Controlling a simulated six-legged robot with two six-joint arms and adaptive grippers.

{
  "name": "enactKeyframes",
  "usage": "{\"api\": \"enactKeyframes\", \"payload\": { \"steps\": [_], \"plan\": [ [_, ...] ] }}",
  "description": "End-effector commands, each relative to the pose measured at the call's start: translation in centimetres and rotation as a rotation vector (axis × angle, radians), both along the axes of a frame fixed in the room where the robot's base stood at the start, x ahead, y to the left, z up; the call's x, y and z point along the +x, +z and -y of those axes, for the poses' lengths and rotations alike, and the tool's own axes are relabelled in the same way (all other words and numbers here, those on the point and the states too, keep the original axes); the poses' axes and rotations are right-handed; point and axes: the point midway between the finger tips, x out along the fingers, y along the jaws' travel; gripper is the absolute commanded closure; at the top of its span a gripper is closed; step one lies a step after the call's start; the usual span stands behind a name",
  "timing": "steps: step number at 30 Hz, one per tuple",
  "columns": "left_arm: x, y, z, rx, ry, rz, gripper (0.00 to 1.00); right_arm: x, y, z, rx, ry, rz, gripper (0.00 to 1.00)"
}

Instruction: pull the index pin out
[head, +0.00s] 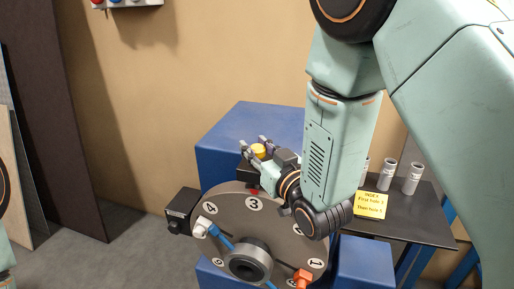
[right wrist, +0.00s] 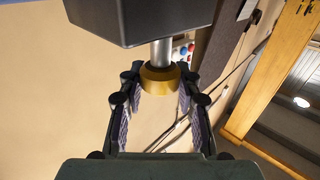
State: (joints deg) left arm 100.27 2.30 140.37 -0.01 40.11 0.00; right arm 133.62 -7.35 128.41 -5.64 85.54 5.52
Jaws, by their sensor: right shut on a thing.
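The index pin has a yellow knob (head: 258,150) above the numbered grey disc (head: 229,228). In the right wrist view, the knob (right wrist: 160,78) sits between my fingertips. Its silver shaft (right wrist: 161,52) shows between the knob and a dark block (right wrist: 145,18). My right gripper (head: 257,147) is shut on the knob; it also shows in the right wrist view (right wrist: 160,86). The disc's number 3 is near the top, under a small red mark (head: 254,191). My right wrist hides part of the disc's right side. My left gripper is not in view.
A blue housing (head: 225,139) stands behind the disc. A dark box (head: 180,211) is at the disc's left. An orange block (head: 302,277) is at its lower right. A dark shelf (head: 425,222) holds grey cylinders (head: 412,178) and a yellow note (head: 371,205). Floor is clear at left.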

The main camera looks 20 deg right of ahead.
Motion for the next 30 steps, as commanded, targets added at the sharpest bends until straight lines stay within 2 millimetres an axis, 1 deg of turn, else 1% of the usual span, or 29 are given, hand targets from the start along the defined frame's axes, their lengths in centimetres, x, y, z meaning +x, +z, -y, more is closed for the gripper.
{"api": "enactKeyframes", "payload": {
  "steps": [8,16,24,25,30],
  "plan": [
    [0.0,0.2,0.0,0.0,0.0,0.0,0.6,0.0,0.4,0.0,0.0,0.0,0.001,1.0],
    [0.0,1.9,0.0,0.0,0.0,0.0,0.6,0.0,2.7,0.0,0.0,-0.001,0.0,1.0],
    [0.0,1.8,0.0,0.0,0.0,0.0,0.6,0.1,2.9,0.0,0.002,-0.001,0.009,1.0],
    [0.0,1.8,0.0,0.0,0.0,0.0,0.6,0.1,3.0,0.0,0.002,-0.001,0.01,0.66],
    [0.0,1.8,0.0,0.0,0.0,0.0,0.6,0.1,2.8,0.0,0.001,-0.001,0.007,0.52]
  ]
}}
